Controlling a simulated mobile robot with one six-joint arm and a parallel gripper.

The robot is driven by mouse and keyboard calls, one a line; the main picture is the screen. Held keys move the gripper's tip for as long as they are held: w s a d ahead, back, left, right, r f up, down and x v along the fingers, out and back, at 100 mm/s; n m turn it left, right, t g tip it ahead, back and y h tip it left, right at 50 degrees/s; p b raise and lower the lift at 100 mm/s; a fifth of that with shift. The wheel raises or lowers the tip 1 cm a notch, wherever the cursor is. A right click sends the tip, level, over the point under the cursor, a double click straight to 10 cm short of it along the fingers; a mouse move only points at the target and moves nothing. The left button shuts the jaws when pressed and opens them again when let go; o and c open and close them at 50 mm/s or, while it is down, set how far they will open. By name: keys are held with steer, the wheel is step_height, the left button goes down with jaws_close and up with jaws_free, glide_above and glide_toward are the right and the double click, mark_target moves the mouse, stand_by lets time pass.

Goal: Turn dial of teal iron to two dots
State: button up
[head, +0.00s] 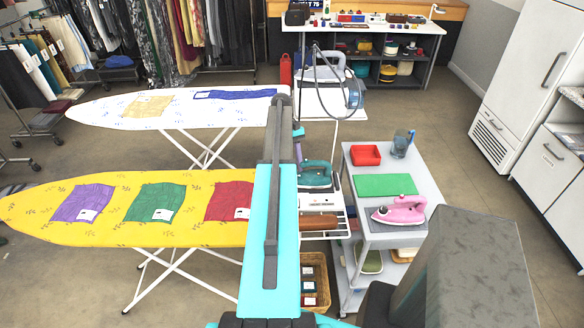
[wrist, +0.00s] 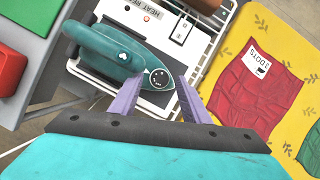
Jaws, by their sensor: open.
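The teal iron (wrist: 118,52) lies on a white heat rest (wrist: 188,28) at the end of the yellow ironing board. In the head view the iron (head: 316,175) shows just right of my arm. Its round dark dial (wrist: 160,79), with small white marks, is at the end of the iron nearest my gripper; the setting is too small to read. My gripper (wrist: 165,80) is open, its two purple fingers pointing at the dial, one on either side of it in the picture. I cannot tell whether they touch it.
The yellow ironing board (head: 60,205) holds purple, green and red cloths; the red cloth (wrist: 258,85) has a card seemingly reading "3 DOTS".

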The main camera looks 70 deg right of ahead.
steer(key=p+v, duration=0.5)
steer(key=v, duration=0.8)
steer(key=shift+r, duration=0.15)
steer(key=shift+w+d, duration=0.1)
steer(key=shift+d, duration=0.05)
